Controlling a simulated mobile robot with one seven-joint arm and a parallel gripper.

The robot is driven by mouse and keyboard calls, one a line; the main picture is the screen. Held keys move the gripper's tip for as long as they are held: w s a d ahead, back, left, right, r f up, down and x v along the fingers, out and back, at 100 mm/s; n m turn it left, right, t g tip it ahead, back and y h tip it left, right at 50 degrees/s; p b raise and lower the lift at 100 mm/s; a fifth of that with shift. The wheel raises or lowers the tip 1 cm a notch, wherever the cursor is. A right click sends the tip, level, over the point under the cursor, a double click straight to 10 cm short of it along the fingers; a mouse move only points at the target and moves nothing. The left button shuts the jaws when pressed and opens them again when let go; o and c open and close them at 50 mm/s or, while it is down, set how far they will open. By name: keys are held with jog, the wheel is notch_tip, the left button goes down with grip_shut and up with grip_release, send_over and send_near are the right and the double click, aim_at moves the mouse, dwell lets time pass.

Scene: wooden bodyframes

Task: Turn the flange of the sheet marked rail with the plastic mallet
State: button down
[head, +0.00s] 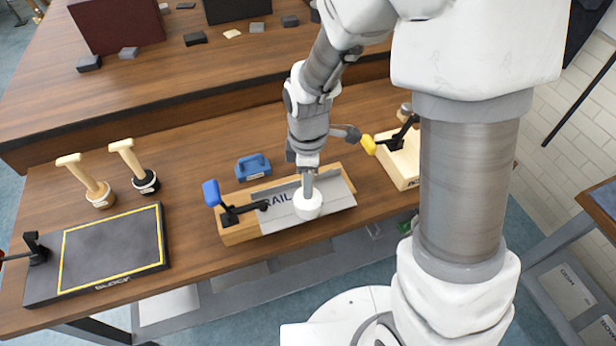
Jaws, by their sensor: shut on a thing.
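My gripper (307,171) is shut on the plastic mallet (308,206), which has a white round head and hangs below the jaws. The grey metal sheet (338,192) lies on a wooden form block (240,232), with the marking RAIL partly showing left of the mallet. The mallet head is over the sheet and hides its middle; I cannot tell whether they touch. A black toggle clamp (232,214) with a blue handle (211,193) stands at the left end of the block. How far the flange is bent cannot be made out.
A blue tool (253,167) lies behind the block. A wooden block with a yellow-handled clamp (401,160) stands to the right. Two wooden-handled tools (90,182) (135,166) stand at left, behind a dark board marked BLOCK (110,252). The bench is bare between them and the sheet.

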notch_tip(320, 180, up, 8)
jog(key=p, duration=0.7)
jog(key=shift+r+p, duration=0.2)
jog(key=shift+p, duration=0.2)
jog(key=shift+f, duration=0.1)
jog(key=s+d+r+p, duration=0.1)
jog(key=s+d+r, duration=0.1)
jog(key=s, duration=0.6)
jog(key=shift+s+d, duration=0.25)
jog(key=shift+s, duration=0.1)
jog(key=shift+w, duration=0.1)
